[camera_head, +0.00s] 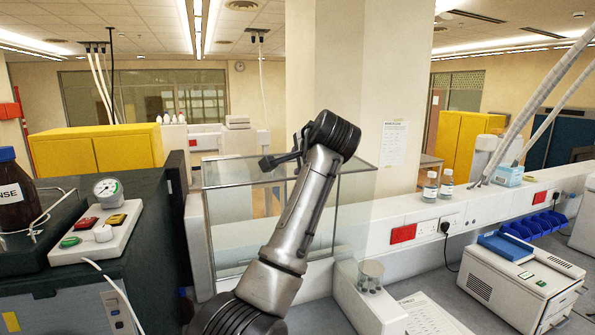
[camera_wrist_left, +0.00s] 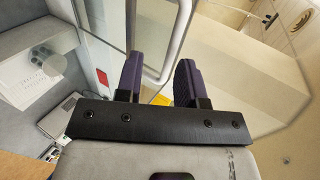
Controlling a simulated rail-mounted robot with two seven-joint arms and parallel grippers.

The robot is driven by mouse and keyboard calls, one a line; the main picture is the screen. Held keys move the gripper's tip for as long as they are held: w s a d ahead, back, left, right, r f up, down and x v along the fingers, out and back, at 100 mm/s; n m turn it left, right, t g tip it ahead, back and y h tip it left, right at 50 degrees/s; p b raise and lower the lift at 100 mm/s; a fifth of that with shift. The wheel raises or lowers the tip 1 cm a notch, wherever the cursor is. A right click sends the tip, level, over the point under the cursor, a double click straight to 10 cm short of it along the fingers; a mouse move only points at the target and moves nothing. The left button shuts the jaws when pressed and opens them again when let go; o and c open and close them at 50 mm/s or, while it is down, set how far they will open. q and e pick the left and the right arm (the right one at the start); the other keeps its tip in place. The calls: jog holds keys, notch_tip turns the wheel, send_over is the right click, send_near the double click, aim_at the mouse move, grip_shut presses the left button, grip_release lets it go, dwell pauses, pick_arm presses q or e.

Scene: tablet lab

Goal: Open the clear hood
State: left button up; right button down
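The clear hood (camera_head: 234,228) is a box of transparent panels with thin grey edges, standing behind my arm in the head view. Its upper edge looks level, and my arm hides part of its front and right side. My left gripper (camera_head: 268,162) is at the height of the hood's top, pointing left. In the left wrist view my two dark purple fingers (camera_wrist_left: 159,78) stand apart with a gap between them. A pale frame bar of the hood (camera_wrist_left: 181,35) runs down toward that gap; I cannot tell whether it touches a finger. My right gripper is not in view.
At left, a dark bench unit carries a brown bottle (camera_head: 14,193) and a gauge panel (camera_head: 98,235). Right of the hood are a clear beaker (camera_head: 371,275), two small bottles (camera_head: 446,184) on a ledge and a white instrument (camera_head: 520,283). A pale column (camera_head: 330,60) rises behind.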

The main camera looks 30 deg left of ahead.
pick_arm(q)
jog(key=b+v, duration=0.3)
jog(key=v, duration=0.7)
jog(key=shift+r, duration=0.1)
